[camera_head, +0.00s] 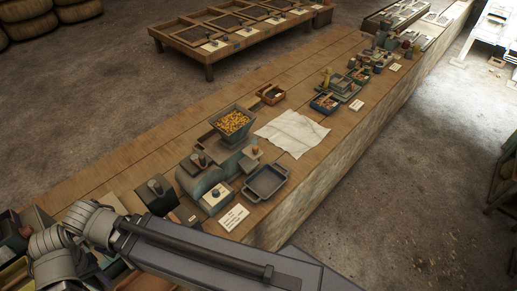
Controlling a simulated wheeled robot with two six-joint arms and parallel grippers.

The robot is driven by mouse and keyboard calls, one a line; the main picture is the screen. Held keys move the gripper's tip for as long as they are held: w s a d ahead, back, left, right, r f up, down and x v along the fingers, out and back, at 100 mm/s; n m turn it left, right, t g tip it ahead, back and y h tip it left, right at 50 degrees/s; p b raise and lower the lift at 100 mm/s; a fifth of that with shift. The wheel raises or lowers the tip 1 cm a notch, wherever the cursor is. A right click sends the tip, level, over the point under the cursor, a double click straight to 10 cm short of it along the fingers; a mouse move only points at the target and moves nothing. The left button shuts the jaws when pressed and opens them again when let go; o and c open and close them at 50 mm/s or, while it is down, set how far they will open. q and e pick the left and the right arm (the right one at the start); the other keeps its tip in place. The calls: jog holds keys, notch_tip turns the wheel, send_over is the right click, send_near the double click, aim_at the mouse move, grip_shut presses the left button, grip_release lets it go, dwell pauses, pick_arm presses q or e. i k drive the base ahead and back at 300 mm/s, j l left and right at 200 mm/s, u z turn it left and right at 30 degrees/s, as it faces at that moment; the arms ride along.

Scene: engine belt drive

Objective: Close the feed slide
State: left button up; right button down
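A grey-green machine (238,161) stands on the long wooden bench. Its square hopper (215,114) is full of yellow grains (232,123). A light plate with a small brown knob (253,152) sticks out at the machine's right, below the hopper. A dark handle (201,160) stands at its left. I cannot tell for certain which part is the feed slide, or how far it is open. An empty grey tray (284,189) sits in front of the machine. My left arm crosses the lower left, with no gripper fingers visible. My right gripper is not in view.
A pale control box with a dark knob (216,196) and a white label card (234,217) stand near the bench's front edge. A white cloth (292,132) lies right of the machine. Small trays and tools crowd the bench beyond; bare planks lie behind the machine.

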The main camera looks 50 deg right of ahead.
aim_at(253, 153)
jog(key=k+j+z, duration=0.1)
jog(key=z, duration=1.65)
jog(key=k+l, duration=0.05)
jog(key=l, duration=0.05)
